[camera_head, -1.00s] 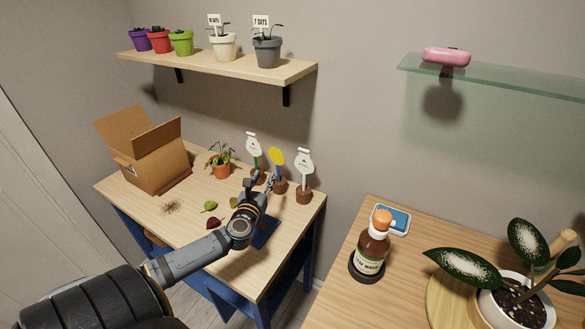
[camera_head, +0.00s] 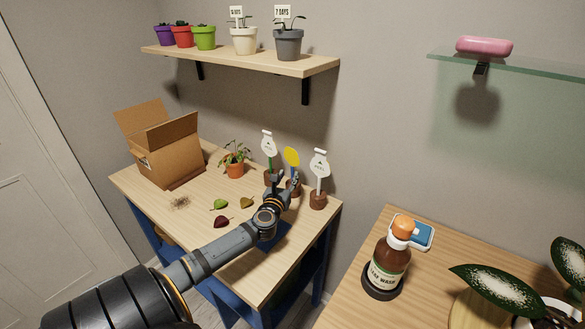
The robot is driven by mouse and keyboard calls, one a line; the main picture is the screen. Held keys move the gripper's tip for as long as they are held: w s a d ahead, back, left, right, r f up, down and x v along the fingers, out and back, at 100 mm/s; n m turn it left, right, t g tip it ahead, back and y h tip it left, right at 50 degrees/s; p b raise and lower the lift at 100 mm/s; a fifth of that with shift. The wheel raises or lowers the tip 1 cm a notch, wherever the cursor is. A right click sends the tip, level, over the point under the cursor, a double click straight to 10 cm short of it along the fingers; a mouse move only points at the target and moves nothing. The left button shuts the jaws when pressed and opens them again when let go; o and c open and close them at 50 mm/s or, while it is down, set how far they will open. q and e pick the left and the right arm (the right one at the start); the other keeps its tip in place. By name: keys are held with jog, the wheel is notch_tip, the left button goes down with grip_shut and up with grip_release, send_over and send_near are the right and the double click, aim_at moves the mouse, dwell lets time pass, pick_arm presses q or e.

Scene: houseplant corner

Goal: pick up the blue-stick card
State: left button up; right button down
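The blue-stick card is a round yellow card (camera_head: 291,156) on a blue stick, upright in a brown base, at the back right of the left table. White cards stand to either side: one on a green stick (camera_head: 269,144) at its left, one on a pale stick (camera_head: 319,163) at its right. My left gripper (camera_head: 287,184) is at the blue stick, below the yellow disc. Its fingers look apart. They partly hide the stick and base, and contact cannot be told. My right gripper is out of view.
The left table (camera_head: 262,285) also holds an open cardboard box (camera_head: 165,155), a potted plant (camera_head: 235,165) and loose leaves (camera_head: 221,222). A shelf (camera_head: 240,62) with pots hangs above. A leaf wash bottle (camera_head: 388,262) stands on the right table.

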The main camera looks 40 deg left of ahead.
aim_at(292, 170)
pick_arm(q)
jog(key=x, duration=0.2)
jog(key=f+b+x, duration=0.1)
jog(key=x, duration=0.2)
jog(key=shift+f, duration=0.1)
jog(key=shift+c, duration=0.5)
grip_shut()
